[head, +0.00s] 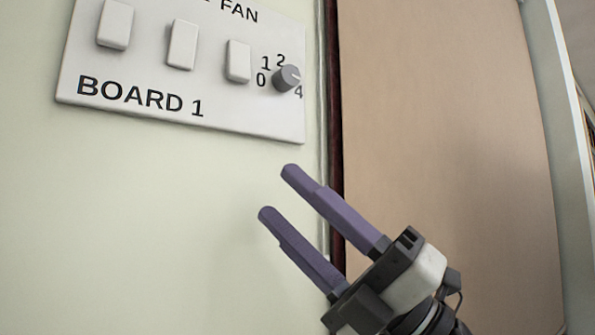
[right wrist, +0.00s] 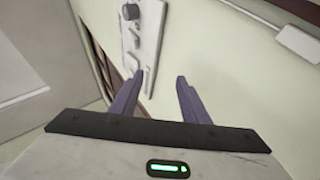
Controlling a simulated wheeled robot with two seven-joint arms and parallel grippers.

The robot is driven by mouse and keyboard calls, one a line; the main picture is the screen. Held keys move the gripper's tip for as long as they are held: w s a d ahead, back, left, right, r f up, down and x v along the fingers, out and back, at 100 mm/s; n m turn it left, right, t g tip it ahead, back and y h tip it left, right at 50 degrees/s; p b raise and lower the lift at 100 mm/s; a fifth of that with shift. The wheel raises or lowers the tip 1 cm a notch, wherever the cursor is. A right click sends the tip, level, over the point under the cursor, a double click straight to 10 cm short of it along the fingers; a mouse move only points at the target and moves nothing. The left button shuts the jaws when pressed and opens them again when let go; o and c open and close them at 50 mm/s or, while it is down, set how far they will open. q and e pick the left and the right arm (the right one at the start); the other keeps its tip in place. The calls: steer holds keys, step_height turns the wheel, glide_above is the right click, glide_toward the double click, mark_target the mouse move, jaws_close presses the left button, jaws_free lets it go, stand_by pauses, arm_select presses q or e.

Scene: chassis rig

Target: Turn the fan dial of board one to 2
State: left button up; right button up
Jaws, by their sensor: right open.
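The white panel labelled BOARD 1 (head: 235,112) is on the wall at the upper left of the head view. Its round grey fan dial (head: 287,78) is at the panel's right end, with 0, 1, 2 and 4 printed around it. I cannot tell clearly which number the dial points to. The dial also shows in the right wrist view (right wrist: 131,12), near the top. My right gripper (head: 280,192) is open and empty, below the dial and apart from it. Its purple fingers point up and left toward the wall. My left gripper is out of view.
Three white rocker switches, including the one nearest the dial (head: 238,61), sit left of it. A brown door (head: 440,130) with a dark frame edge stands right of the panel. Another white plate (right wrist: 299,44) is on the wall in the right wrist view. The wall below the panel is bare.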

steer(key=s+a+r+n+g+h, duration=0.35)
steer(key=s+a+n+g, duration=0.2)
steer(key=n, duration=0.35)
steer(key=m+t+h, duration=0.1)
steer(key=t+h, duration=1)
steer(key=t, duration=0.1)
glide_toward(292, 78)
steer(key=p+x, duration=0.2)
steer(key=x, duration=0.6)
steer(key=shift+r+p, duration=0.1)
steer(key=shift+p, duration=0.3)
steer(key=shift+w+a, duration=0.2)
steer(key=shift+w, duration=0.05)
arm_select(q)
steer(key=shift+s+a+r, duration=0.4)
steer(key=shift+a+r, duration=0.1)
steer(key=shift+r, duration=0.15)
